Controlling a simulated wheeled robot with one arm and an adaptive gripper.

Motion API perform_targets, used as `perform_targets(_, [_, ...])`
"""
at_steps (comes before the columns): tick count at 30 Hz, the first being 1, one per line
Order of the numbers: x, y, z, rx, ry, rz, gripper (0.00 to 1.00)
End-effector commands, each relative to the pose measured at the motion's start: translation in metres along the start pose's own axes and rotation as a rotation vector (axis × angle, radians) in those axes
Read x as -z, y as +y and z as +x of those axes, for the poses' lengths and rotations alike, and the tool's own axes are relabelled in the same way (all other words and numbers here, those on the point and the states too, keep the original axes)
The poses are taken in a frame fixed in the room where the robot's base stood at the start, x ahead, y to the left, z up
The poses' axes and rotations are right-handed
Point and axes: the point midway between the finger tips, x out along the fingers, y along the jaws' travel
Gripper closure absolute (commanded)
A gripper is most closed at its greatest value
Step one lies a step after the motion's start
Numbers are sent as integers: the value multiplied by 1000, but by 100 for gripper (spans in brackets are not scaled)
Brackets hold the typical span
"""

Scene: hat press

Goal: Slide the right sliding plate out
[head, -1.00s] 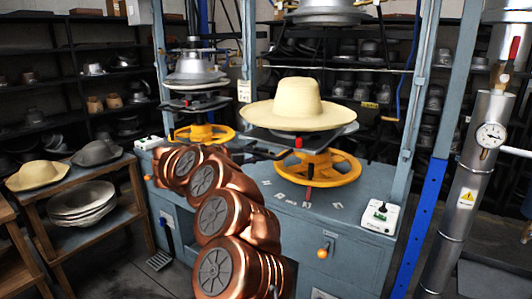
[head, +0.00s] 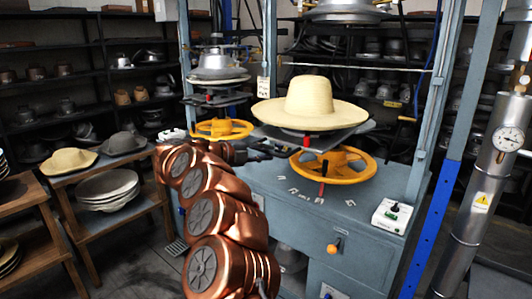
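The right sliding plate (head: 345,138) is a dark flat plate under the straw hat (head: 310,104) on the right press, above the yellow handwheel (head: 333,165). A red handle (head: 306,140) shows at its front edge, below the hat brim. My copper arm reaches in from the bottom centre. My dark gripper (head: 272,149) is at the arm's far end, left of the plate and the handwheel. It looks apart from the red handle. The gripper is small and partly behind my arm, so its finger opening is unclear.
The left press has its own yellow handwheel (head: 222,129) and metal hat form (head: 217,64). A control box (head: 391,215) sits at the bench's right front. Upright blue-grey posts flank the presses. A wooden rack (head: 140,160) with hats stands left. Floor between rack and bench is partly clear.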

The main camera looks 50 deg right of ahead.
Motion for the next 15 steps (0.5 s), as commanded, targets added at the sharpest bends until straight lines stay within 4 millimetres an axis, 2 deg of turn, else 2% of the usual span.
perform_targets(1, [0,0,1,0,1,1,72])
perform_targets(4, [0,0,1,0,1,1,61])
perform_targets(15, [0,-1,-2,1,0,1,61])
